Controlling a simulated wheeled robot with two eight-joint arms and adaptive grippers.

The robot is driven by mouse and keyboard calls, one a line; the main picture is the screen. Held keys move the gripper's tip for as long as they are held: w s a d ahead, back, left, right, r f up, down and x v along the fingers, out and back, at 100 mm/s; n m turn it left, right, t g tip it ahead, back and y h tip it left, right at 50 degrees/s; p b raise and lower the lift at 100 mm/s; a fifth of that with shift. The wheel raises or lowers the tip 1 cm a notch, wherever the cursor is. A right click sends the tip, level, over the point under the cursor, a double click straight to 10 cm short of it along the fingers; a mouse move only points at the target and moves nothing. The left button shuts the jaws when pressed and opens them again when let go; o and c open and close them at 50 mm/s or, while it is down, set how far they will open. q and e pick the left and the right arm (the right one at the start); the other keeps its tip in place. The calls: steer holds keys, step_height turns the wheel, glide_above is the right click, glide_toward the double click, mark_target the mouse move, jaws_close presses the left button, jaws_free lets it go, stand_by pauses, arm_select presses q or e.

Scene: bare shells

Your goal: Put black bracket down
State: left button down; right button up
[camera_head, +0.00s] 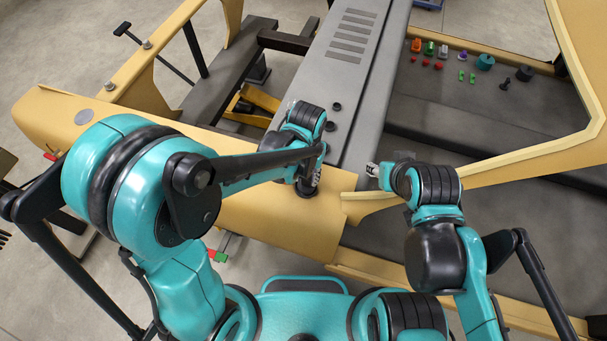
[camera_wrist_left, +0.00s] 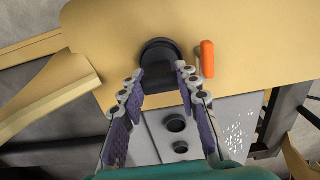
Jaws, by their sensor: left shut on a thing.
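The black bracket (camera_wrist_left: 160,54) is a dark piece with a rounded top, seen in the left wrist view between the tips of my left gripper (camera_wrist_left: 160,82). The gripper is shut on its near part. In the head view my left gripper (camera_head: 310,180) points down at the tan body panel, and a dark bit of the bracket (camera_head: 306,192) shows below it. The bracket is over or on the panel; I cannot tell whether it touches. My right gripper (camera_head: 374,170) is right of it, small and partly hidden by its wrist, so its opening is unclear.
The tan panel (camera_head: 285,228) has free surface around the bracket. An orange-handled item (camera_wrist_left: 207,58) lies close beside the bracket. A grey slotted panel (camera_head: 350,60) with black round holes adjoins. Small coloured parts (camera_head: 429,47) sit on the dark floor pan at the upper right.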

arm_select(q)
steer(key=shift+w+f, duration=0.25)
steer(key=shift+f, duration=0.2)
steer(key=shift+a+r, duration=0.1)
steer(key=shift+s, duration=0.2)
steer(key=c, duration=1.1)
jaws_free()
steer(key=shift+w, duration=0.15)
arm_select(e)
steer(key=shift+w+a+f, duration=0.1)
steer(key=shift+w+f, duration=0.2)
steer(key=shift+f, duration=0.1)
steer(key=shift+s+r, duration=0.1)
